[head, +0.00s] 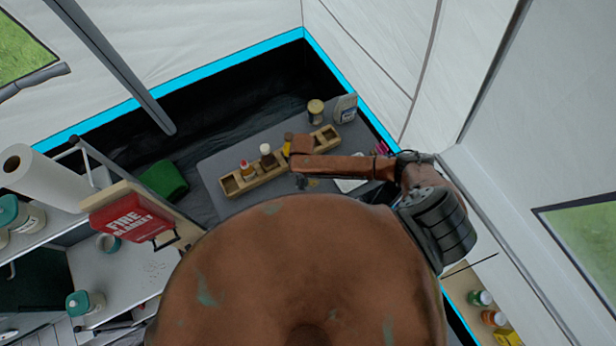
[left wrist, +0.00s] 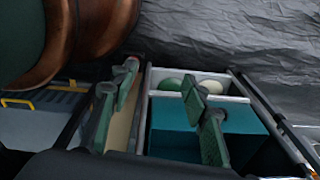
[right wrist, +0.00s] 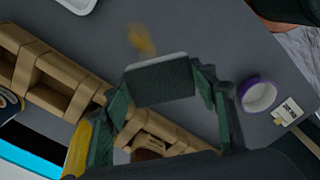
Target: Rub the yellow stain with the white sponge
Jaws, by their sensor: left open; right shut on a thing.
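The yellow stain (right wrist: 141,40) is a small smear on the grey table; it also shows in the head view (head: 313,183), close to my right gripper. In the right wrist view my right gripper (right wrist: 165,95) is shut on the sponge (right wrist: 160,82), a block with a dark green-grey face and a white edge. The stain lies just past the sponge's white edge; whether the sponge touches the table I cannot tell. My left gripper (left wrist: 160,115) is open and empty, away from the table; it does not show in the head view.
A wooden rack (head: 238,184) with bottles stands beside the stain. A purple-rimmed round thing (right wrist: 258,95) and a small label card (right wrist: 288,111) lie right of the sponge. A jar (head: 315,110) and a tub (head: 346,108) stand behind. A teal box (left wrist: 185,130) is below my left gripper.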

